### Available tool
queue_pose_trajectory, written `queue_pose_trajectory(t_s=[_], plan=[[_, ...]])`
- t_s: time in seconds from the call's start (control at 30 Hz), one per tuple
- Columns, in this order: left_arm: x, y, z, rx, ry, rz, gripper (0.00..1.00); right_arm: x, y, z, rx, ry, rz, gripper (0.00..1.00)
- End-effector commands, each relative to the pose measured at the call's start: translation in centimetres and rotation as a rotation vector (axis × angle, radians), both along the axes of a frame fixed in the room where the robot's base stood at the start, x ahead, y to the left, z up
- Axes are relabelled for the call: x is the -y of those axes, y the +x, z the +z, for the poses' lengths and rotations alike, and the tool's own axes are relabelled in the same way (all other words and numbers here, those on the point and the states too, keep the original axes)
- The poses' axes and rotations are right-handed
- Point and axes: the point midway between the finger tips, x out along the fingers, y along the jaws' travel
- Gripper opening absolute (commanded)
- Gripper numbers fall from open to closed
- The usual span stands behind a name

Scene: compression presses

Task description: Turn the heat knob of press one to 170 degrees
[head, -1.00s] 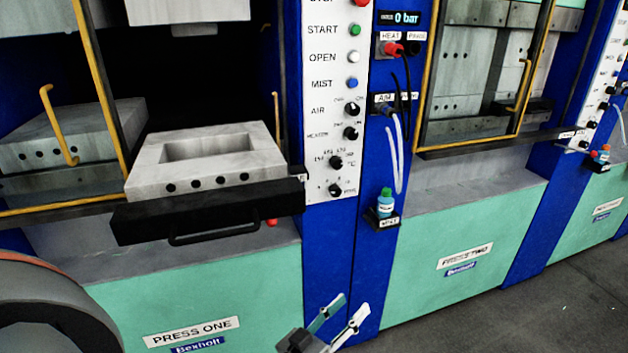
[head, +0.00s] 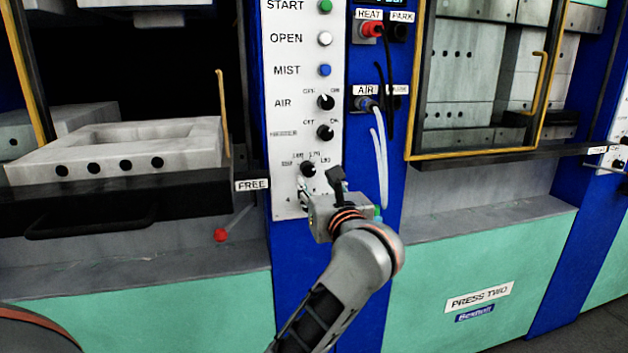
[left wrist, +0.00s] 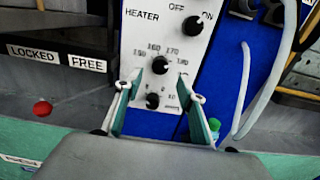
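Press one's heat knob (head: 308,169) is a small black dial on the white control panel (head: 290,95), with a printed degree scale above it. In the left wrist view the heat knob (left wrist: 160,65) sits just beyond my fingertips, with 160 and 170 printed above it. Which number it points to is too small to tell. My left gripper (head: 320,182) is in front of the panel's lower part. In the left wrist view its two green fingers (left wrist: 158,92) are apart and empty. A lower black knob (left wrist: 153,100) shows between them. My right gripper is not in view.
The heater switch (left wrist: 192,25) is above and right of the heat knob. White and black hoses (head: 380,150) hang right of the panel. A red-ended lever (head: 221,234) and the press's black tray (head: 120,205) stick out on the left.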

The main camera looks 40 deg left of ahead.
Motion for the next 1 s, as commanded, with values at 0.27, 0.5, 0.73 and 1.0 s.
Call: queue_pose_trajectory(t_s=[0.27,0.5,0.73,1.0], plan=[[-2.6,2.3,-0.1,0.001,-0.007,-0.001,0.39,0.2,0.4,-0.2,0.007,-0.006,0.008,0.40],[-5.1,4.4,-0.2,-0.001,-0.007,0.000,0.39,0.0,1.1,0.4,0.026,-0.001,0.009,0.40],[-5.8,5.0,0.0,0.001,-0.009,-0.002,0.39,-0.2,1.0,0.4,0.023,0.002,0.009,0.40],[-5.8,5.0,0.0,0.001,-0.009,-0.002,0.21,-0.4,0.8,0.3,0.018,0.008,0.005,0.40]])
